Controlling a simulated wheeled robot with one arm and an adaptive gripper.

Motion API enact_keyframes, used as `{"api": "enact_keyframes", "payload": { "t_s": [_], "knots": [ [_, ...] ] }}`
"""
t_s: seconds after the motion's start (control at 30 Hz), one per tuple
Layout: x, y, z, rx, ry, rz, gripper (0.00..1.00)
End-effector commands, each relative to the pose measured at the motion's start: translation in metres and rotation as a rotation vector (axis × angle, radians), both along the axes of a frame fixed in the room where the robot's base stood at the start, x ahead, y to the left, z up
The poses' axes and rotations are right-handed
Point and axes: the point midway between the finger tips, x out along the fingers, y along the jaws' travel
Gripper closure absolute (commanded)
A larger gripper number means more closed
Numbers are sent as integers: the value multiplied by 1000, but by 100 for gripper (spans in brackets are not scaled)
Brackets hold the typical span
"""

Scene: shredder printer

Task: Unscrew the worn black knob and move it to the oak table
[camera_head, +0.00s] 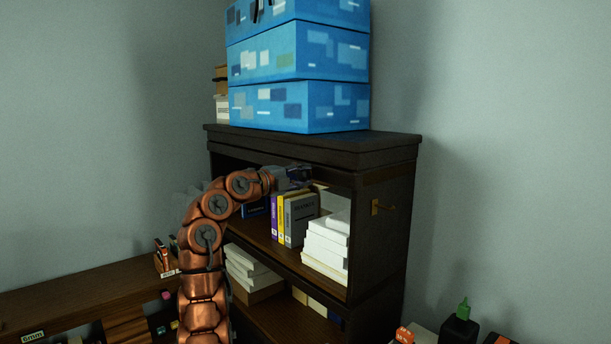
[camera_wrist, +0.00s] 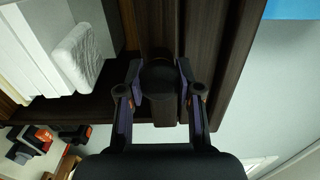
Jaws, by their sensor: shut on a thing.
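In the wrist view, a dark rounded knob (camera_wrist: 158,76) sits between the two fingers of my gripper (camera_wrist: 159,88), which are closed on its sides. Behind it is the dark wood of the shelf cabinet (camera_wrist: 218,60); I cannot tell whether the knob is still joined to it. In the head view, my gripper (camera_head: 296,177) is at the cabinet's upper opening, just under its top, and the knob cannot be made out there. A brown wooden table (camera_head: 85,282) stands at lower left; I cannot tell whether it is the oak table.
Blue patterned boxes (camera_head: 300,55) are stacked on the cabinet top (camera_head: 390,143). Binders (camera_head: 300,215) and white paper stacks (camera_head: 325,250) fill the shelf below my gripper. A green-capped bottle (camera_head: 459,328) stands at lower right.

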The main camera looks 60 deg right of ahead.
Motion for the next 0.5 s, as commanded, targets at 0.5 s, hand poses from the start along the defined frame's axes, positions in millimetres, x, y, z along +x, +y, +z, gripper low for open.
{"api": "enact_keyframes", "payload": {
  "t_s": [0.5],
  "knots": [
    [0, 0, 0, 30, 106, 0, 100]
  ]
}}
